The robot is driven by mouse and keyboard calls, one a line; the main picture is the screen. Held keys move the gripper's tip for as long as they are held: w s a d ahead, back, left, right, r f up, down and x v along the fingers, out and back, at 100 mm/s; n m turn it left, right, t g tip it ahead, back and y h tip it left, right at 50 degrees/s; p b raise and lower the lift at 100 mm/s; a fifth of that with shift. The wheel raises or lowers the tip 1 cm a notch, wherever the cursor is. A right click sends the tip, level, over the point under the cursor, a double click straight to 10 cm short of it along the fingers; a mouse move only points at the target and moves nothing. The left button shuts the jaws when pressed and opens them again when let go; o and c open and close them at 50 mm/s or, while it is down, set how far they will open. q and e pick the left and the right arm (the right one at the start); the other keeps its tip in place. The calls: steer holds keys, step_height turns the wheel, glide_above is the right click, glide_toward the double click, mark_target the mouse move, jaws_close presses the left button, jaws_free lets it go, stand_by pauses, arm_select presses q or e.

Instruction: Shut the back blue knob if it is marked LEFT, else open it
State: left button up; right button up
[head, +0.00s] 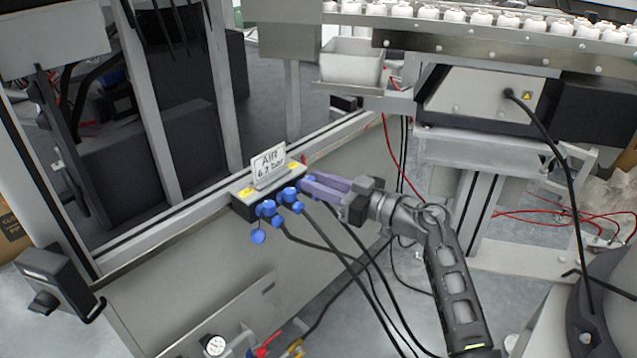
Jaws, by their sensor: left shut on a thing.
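A black air manifold block (240,208) sits on the grey frame rail, with several blue knobs along its front. The blue knob at the front end (258,236) hangs lowest, and another blue knob (290,196) is in the middle. My left gripper (312,188), with purple fingers, reaches in from the right and is shut on the back blue knob (305,181), which the fingers mostly hide. The yellow labels (293,166) on the block are too small to read, so I cannot tell whether LEFT is marked. My right gripper is out of view.
A white sign (268,163) reading AIR 6.7 bar stands on the block. Black hoses (340,252) hang from the knobs below my gripper. A grey bin (352,65) and a conveyor with white caps (480,18) are behind. A pressure gauge (214,344) is at the bottom.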

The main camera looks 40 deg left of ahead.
arm_select(q)
jaws_close()
steer(key=shift+s+f+m+t+b, duration=0.15)
steer(key=shift+m+t+b, duration=0.45)
steer(key=shift+t, duration=0.3)
steer(key=shift+s+m+t+b, duration=0.15)
steer(key=shift+m+t+b, duration=0.45)
steer(key=shift+t, duration=0.3)
steer(key=t, duration=0.1)
steer(key=m+t, duration=0.1)
steer(key=shift+s+m+t+h+b, duration=0.2)
steer(key=shift+m+t+h+b, duration=0.1)
steer(key=shift+b, duration=0.05)
steer(key=shift+s+a+m+t+h, duration=0.15)
steer(key=shift+m+t+h, duration=0.25)
steer(key=shift+m+t, duration=0.6)
steer(key=t, duration=0.1)
steer(key=m+t+h+p, duration=0.1)
steer(key=t, duration=0.1)
steer(key=shift+s+r+m, duration=0.15)
steer(key=shift+r+m, duration=0.05)
steer(key=shift+m, duration=0.1)
steer(key=shift+a+m+t+h+p, duration=0.1)
steer(key=shift+m+t+h+p, duration=0.5)
steer(key=shift+t+h, duration=0.15)
steer(key=shift+t, duration=0.25)
